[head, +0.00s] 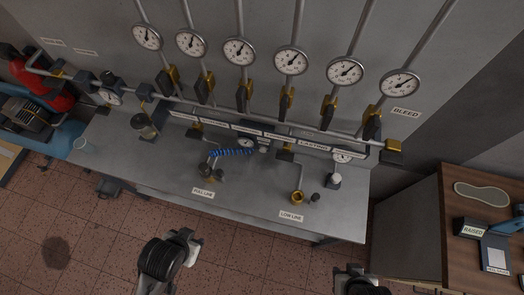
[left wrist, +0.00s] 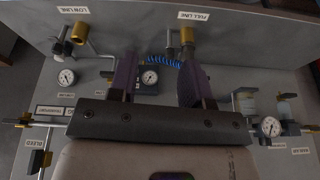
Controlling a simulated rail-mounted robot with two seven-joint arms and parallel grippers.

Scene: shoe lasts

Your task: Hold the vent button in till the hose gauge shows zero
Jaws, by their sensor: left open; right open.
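A blue coiled hose (head: 232,152) lies on the bench behind the FULL LINE label; it also shows in the left wrist view (left wrist: 165,62). A small white-faced gauge (head: 246,142) stands at the hose's right end and shows between my fingers in the left wrist view (left wrist: 149,78). Its needle is too small to read. I cannot make out the vent button. My left gripper (left wrist: 158,52) is open, its dark fingers spread above the bench, with nothing between them. My right gripper (head: 360,284) is at the bottom edge of the head view, in front of the bench, open.
Several large gauges (head: 239,51) line the wall above a pipe with valves. A FULL LINE fitting (head: 203,178) and a brass LOW LINE fitting (head: 297,197) stand near the bench's front. A wooden cabinet (head: 455,235) is at the right. The bench front (head: 250,205) is mostly clear.

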